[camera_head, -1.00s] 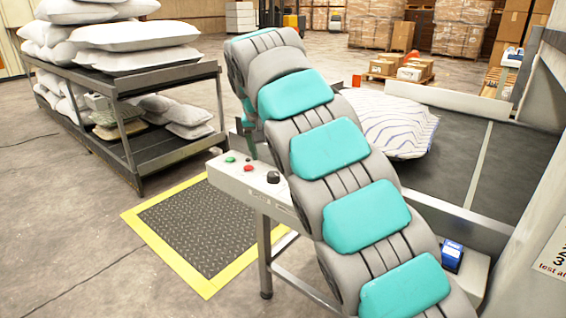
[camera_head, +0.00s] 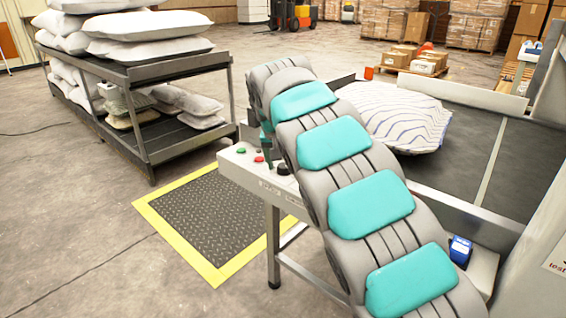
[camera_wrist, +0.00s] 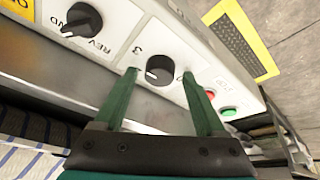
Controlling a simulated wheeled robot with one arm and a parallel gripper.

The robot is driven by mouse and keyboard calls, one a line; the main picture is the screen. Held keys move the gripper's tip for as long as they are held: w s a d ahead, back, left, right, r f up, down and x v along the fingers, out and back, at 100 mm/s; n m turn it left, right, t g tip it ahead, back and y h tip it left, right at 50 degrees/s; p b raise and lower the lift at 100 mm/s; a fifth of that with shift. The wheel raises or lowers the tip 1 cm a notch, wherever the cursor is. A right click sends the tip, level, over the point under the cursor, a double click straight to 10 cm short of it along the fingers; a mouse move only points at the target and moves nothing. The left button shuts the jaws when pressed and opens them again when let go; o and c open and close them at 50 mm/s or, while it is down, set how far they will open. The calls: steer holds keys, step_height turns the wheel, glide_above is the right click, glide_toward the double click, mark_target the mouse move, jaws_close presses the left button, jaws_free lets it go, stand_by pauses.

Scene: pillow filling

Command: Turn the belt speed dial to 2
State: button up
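The belt speed dial (camera_wrist: 158,70) is a round black knob with a white pointer mark on a pale panel (camera_wrist: 118,25). A "3" is printed beside it; I cannot surely read which number the pointer meets. My gripper (camera_wrist: 161,73) has two green fingers, open, one on each side of the dial with gaps to it. I cannot tell how far the tips are above the panel. In the head view, my gripper (camera_head: 266,150) is at the panel, partly hidden by my arm, beside a black knob (camera_head: 283,169) that looks like this dial.
A second black knob (camera_wrist: 82,20) marked REV sits left of the dial. A red button (camera_wrist: 210,94) and green button (camera_wrist: 228,111) lie right, near one finger. A shelf of pillows (camera_head: 145,75) stands left; a yellow-edged mat (camera_head: 210,220) lies on the floor.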

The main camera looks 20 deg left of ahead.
jaws_close()
stand_by(0.3)
steer(key=shift+n+b, duration=0.3)
steer(key=shift+n, duration=0.1)
steer(key=shift+d+f+n+y+b, duration=0.1)
steer(key=shift+f+n+y+b, duration=0.05)
steer(key=shift+n+y+b, duration=0.35)
steer(key=n+y+b, duration=0.1)
steer(key=n+b, duration=0.1)
steer(key=n, duration=0.1)
steer(key=shift+n+g, duration=0.3)
steer(key=shift+n, duration=0.1)
steer(key=n+b, duration=0.1)
steer(key=n, duration=0.1)
steer(key=n+g+y+b, duration=0.1)
steer(key=n, duration=0.2)
steer(key=shift+w+d+y, duration=0.1)
steer(key=shift+d+y, duration=0.05)
steer(key=shift+y, duration=0.15)
steer(key=shift+n+g+b, duration=0.4)
steer(key=shift+n, duration=0.2)
steer(key=shift+r, duration=0.2)
